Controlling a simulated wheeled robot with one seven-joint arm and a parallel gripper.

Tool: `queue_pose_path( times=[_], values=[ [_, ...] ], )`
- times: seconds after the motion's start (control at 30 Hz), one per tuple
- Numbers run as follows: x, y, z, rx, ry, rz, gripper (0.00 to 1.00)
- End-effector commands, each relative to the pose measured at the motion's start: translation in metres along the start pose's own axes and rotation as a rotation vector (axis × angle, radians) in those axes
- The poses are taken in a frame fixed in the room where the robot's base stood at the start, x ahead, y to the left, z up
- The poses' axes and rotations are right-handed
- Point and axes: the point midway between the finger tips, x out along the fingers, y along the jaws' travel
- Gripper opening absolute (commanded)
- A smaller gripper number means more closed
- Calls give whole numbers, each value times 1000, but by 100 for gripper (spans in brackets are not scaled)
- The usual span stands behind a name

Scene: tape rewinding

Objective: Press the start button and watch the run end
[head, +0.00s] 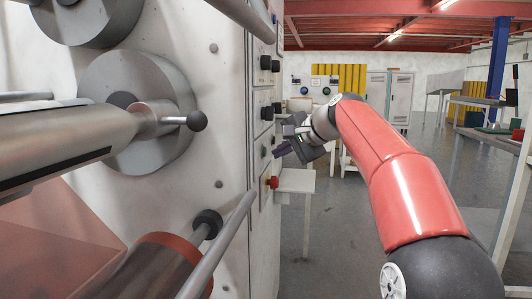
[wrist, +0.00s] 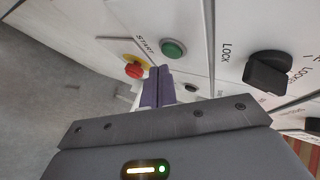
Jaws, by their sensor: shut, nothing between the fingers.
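The green start button (wrist: 173,48), a round cap in a dark ring, sits on the white panel by the word START in the wrist view. It also shows small on the machine's side panel in the head view (head: 264,152). My gripper (wrist: 160,72) is shut and empty. Its purple fingertips are just below the green button in the wrist view; I cannot tell whether they touch the panel. In the head view my gripper (head: 279,151) is beside the panel, just right of the green button.
A red button (wrist: 134,70) on a yellow base is left of the fingertips. A black knob (wrist: 268,73) marked Lock is to the right. Several black knobs (head: 266,62) line the panel. A white shelf (head: 297,181) stands beyond. The grey floor (head: 335,215) between is clear.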

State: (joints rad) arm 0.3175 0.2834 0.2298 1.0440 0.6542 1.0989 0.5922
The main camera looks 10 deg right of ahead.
Motion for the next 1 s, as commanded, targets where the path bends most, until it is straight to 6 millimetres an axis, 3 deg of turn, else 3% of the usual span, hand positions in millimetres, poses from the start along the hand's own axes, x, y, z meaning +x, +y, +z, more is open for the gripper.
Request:
queue_pose_path(
  times=[1.0],
  values=[
    [8, -7, 6, 0, 0, 0, 0]
  ],
)
